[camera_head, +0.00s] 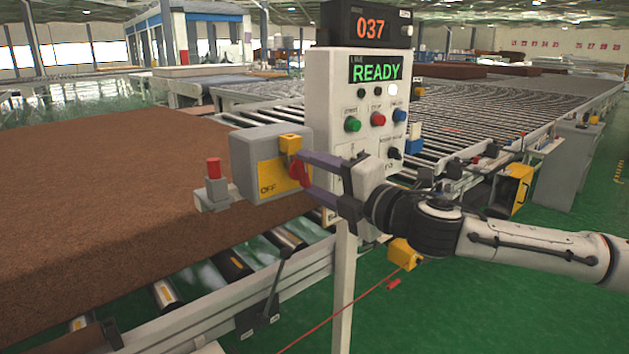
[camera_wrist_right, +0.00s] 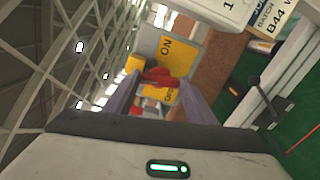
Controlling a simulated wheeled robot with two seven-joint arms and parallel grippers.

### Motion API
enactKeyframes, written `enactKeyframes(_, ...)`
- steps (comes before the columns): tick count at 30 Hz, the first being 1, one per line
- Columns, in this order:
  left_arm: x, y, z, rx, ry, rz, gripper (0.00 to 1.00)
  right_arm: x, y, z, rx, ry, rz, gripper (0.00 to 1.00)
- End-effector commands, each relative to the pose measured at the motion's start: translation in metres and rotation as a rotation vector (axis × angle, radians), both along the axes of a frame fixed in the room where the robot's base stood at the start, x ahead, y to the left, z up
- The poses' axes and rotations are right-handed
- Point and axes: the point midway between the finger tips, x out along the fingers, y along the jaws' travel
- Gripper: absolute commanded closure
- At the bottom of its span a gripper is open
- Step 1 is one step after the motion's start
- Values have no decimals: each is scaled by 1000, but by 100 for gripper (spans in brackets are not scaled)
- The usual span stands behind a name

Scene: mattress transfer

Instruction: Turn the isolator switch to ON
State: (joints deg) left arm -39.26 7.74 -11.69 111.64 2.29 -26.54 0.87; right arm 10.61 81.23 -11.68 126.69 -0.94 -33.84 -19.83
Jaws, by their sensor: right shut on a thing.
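The isolator switch is a grey box (camera_head: 251,160) with a yellow face plate, mounted at the left side of the control panel. The word OFF shows on its plate in the head view; ON and OFF both show in the wrist view. Its red handle (camera_head: 298,174) also shows in the right wrist view (camera_wrist_right: 160,77), between the two labels. My right gripper (camera_head: 303,173) reaches in from the right, its purple-grey fingers closed on the red handle. The fingers partly hide the handle, so its exact angle is hard to tell. My left gripper is out of view.
The white control panel (camera_head: 345,100) reads READY and carries several buttons and knobs. A red-topped post (camera_head: 214,170) stands left of the switch. A large brown mattress (camera_head: 110,190) lies at left. Roller conveyors extend behind; green floor is open at lower right.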

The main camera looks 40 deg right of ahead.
Motion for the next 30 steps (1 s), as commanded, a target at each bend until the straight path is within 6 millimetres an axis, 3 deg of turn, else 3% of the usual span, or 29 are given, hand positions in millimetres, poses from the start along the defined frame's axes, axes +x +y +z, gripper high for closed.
enactKeyframes(12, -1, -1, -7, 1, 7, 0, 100, 0, 0, -1, 196, 15, -1, 72)
enactKeyframes(29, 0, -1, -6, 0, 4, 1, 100, 0, -1, -1, 227, 18, -2, 72)
enactKeyframes(30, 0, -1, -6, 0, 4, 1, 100, 0, -1, -1, 227, 18, -2, 47)
